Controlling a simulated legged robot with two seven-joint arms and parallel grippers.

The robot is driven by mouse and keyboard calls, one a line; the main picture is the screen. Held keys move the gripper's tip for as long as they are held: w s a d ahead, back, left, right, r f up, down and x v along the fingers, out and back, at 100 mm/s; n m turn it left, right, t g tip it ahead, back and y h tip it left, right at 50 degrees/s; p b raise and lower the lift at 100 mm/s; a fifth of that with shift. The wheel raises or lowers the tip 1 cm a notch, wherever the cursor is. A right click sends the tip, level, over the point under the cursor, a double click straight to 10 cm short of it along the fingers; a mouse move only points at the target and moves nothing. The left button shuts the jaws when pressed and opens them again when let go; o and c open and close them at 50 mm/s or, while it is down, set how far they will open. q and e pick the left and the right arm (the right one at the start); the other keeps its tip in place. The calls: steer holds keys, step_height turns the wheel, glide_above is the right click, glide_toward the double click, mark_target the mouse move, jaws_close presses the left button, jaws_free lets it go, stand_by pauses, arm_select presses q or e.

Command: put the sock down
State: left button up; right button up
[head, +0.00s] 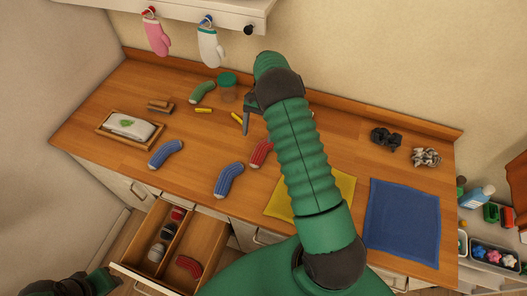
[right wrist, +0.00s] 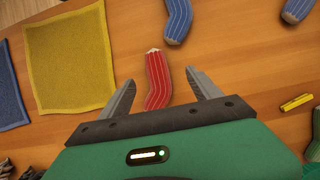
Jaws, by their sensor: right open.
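A red striped sock (head: 261,152) lies flat on the wooden counter, partly behind my right arm in the head view. In the right wrist view the red sock (right wrist: 157,80) lies between the spread fingers of my right gripper (right wrist: 160,82), which is open and holds nothing. In the head view the right gripper (head: 248,117) is partly hidden by my arm. Two blue striped socks (head: 166,153) (head: 229,179) and a green sock (head: 202,91) lie on the counter. My left gripper (head: 98,282) is at the lower left, its jaws unclear.
An open divided drawer (head: 207,240) at the front holds several rolled or folded socks. A yellow cloth (head: 337,188) and a blue cloth (head: 402,220) lie to the right. A tray with wipes (head: 131,127), yellow pegs (head: 204,110) and a green-lidded jar (head: 228,88) stand around. Mittens (head: 210,48) hang above.

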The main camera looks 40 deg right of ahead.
steer(key=p, duration=0.1)
glide_above(257, 158)
steer(key=w+d, duration=0.2)
steer(key=f, duration=0.4)
steer(key=shift+a+f, duration=0.2)
steer(key=shift+a, duration=0.05)
steer(key=f+p, duration=0.1)
steer(key=s+f+p, duration=0.1)
steer(key=f, duration=0.1)
steer(key=s+f+p, duration=0.1)
steer(key=shift+a+f, duration=0.25)
steer(key=shift+a, duration=0.15)
steer(key=shift+a+f, duration=0.1)
steer(key=shift+f, duration=0.2)
steer(key=shift+w+a, duration=0.1)
steer(key=shift+a, duration=0.15)
steer(key=shift+a, duration=0.1)
steer(key=c, duration=0.5)
steer(key=shift+d, duration=0.2)
steer(key=c, duration=1.1)
